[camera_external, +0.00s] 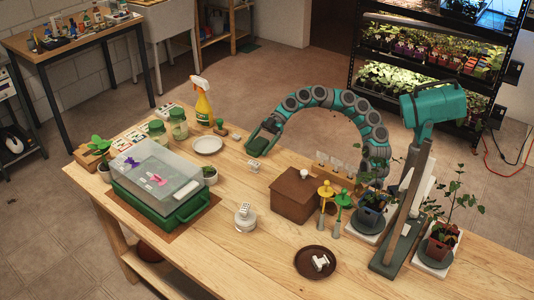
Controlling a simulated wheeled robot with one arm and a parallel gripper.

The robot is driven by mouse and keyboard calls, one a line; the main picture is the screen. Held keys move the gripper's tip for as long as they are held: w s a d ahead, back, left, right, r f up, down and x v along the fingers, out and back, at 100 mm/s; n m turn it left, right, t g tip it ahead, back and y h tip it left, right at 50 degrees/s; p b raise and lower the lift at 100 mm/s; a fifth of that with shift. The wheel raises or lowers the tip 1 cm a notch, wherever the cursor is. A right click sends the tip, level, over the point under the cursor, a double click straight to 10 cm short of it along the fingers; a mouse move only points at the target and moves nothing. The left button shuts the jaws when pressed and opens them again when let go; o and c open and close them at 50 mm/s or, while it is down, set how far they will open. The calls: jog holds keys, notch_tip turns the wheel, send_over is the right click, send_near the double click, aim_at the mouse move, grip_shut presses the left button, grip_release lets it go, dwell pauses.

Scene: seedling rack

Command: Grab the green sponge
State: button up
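A dark green block that looks like the green sponge (257,147) is near the back edge of the wooden table, around the middle of the picture. My gripper (262,138) is at the end of my arched teal and grey arm, right at this block and pointing down to the left. The fingers are small and partly merge with the green block. I cannot tell whether they are shut on it or only around or above it, nor whether it touches the table.
A white plate (208,145) and a yellow spray bottle (202,103) stand left of my gripper. A green-based clear bin (127,197) is at the left. A teal lamp (436,108) and potted plants stand at the right.

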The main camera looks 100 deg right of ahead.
jog(key=c, duration=1.2)
jog(key=shift+r, duration=0.1)
